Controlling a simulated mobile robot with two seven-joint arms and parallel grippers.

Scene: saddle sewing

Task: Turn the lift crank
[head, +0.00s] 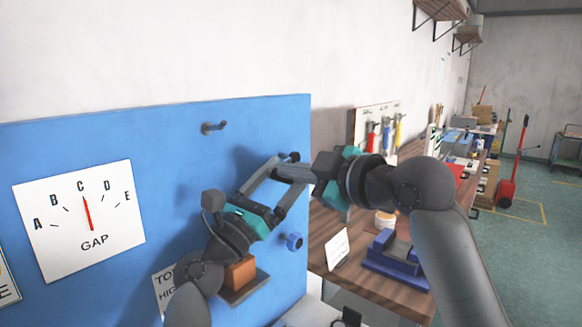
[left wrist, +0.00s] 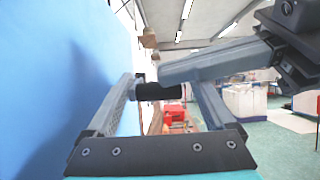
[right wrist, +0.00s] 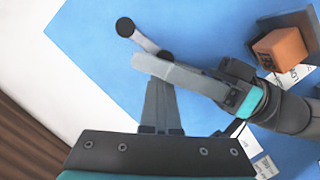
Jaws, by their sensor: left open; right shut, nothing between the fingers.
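The lift crank, a grey arm with a black round end (right wrist: 125,27), shows in the right wrist view in front of the blue panel. Its black grip (left wrist: 160,91) shows in the left wrist view between the fingertips of my left gripper (left wrist: 166,82). My left gripper (head: 290,168) is open; I cannot tell whether a finger touches the grip. My right gripper (head: 279,173) is shut and empty, and its fingers reach in from the right across the left fingers. In the head view the grippers hide most of the crank. The gap gauge (head: 65,255) has its red needle near C.
The blue panel (head: 150,130) also carries a dark peg (head: 213,127), a blue knob (head: 293,241) and an orange block (head: 240,272) on a small ledge. A wooden bench (head: 335,222) with a blue vise (head: 395,260) stands to the right. Green floor (head: 530,230) lies open farther right.

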